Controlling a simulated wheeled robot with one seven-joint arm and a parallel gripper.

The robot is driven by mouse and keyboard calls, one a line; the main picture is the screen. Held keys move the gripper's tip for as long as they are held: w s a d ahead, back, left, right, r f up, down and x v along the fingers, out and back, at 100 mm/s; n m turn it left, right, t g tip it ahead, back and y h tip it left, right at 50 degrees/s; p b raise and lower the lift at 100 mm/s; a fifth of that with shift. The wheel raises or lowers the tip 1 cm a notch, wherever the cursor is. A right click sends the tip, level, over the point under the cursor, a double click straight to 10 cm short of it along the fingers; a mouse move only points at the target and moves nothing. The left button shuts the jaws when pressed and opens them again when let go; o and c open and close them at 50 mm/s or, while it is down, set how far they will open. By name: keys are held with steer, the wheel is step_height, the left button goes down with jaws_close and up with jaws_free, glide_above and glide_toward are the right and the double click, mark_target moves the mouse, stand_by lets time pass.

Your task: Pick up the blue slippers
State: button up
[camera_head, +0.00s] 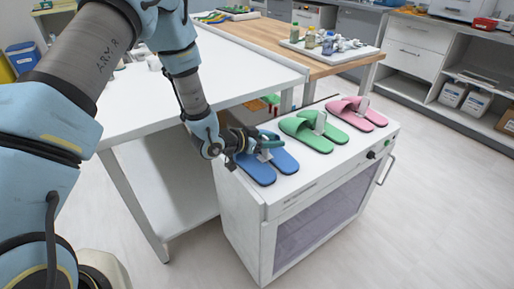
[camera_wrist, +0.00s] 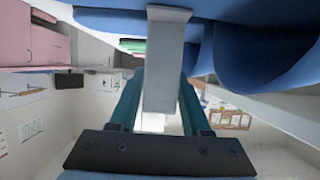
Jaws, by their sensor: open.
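The pair of blue slippers (camera_head: 257,171) lies side by side at the left end of the white cabinet top, with a grey upright holder (camera_head: 265,155) between them. My gripper (camera_head: 258,143) is at the slippers' far side, close to the holder. In the wrist view the blue slippers (camera_wrist: 255,72) fill the top of the picture. The grey holder (camera_wrist: 163,70) stands between the two teal fingers of my gripper (camera_wrist: 160,92), which are open. I cannot tell whether either finger touches the holder.
Green slippers (camera_head: 300,128) and pink slippers (camera_head: 371,117) lie to the right on the same white cabinet (camera_head: 240,186). A white table (camera_head: 140,105) stands close on the left. A wooden counter with a tray (camera_head: 332,57) of bottles is behind. Floor is clear at right.

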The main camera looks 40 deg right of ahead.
steer(key=shift+d, duration=0.1)
jaws_close()
stand_by(0.3)
stand_by(1.1)
